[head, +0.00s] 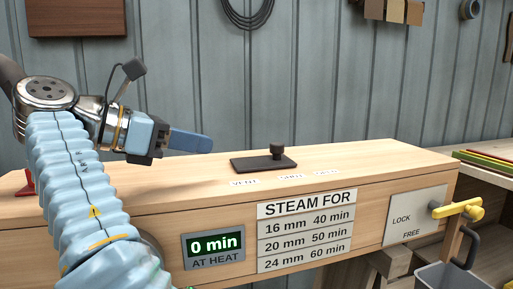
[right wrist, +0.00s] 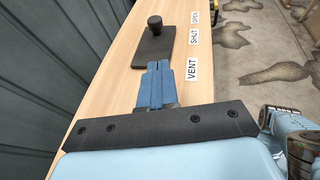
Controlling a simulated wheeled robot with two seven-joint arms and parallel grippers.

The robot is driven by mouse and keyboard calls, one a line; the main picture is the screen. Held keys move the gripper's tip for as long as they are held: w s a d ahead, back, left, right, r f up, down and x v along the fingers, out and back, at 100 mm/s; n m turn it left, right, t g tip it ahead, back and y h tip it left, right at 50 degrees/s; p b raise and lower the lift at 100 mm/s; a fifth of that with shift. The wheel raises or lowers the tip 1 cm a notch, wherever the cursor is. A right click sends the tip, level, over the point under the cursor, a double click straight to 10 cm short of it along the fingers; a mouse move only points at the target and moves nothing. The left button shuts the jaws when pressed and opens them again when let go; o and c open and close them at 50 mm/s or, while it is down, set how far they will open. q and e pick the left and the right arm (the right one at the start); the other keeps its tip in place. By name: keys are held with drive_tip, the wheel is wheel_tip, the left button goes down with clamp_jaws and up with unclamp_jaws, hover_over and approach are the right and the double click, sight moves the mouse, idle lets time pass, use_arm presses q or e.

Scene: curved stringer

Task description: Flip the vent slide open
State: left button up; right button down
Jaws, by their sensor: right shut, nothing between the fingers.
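The vent slide is a flat dark plate (head: 250,165) with a round black knob (head: 277,150), lying on top of the wooden steam box (head: 150,178). The knob stands at the plate's right end, behind the SHUT label (head: 291,177); the OPEN label (head: 325,172) is further right. My right gripper (head: 208,144) is shut and empty, left of the plate and seemingly above the box top. My left gripper is not in view.
The box front carries a timer display (head: 213,246), a steam-time sign (head: 306,230) and a lock plate with a yellow handle (head: 458,210). A grey bucket (head: 450,275) hangs at the right. The corrugated wall (head: 340,80) stands behind. The box top around the slide is clear.

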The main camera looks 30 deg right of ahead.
drive_tip(key=shift+d+f, duration=0.25)
drive_tip(key=shift+d, duration=0.2)
drive_tip(key=b, duration=0.1)
approach(272, 150)
drive_tip(key=shift+t, duration=0.3)
drive_tip(key=x, duration=0.5)
drive_tip(key=shift+s+d+f, duration=0.1)
drive_tip(key=shift+d+f, duration=0.05)
drive_tip(key=shift+f, duration=0.2)
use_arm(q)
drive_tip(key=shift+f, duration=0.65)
use_arm(e)
drive_tip(key=shift+d, duration=0.55)
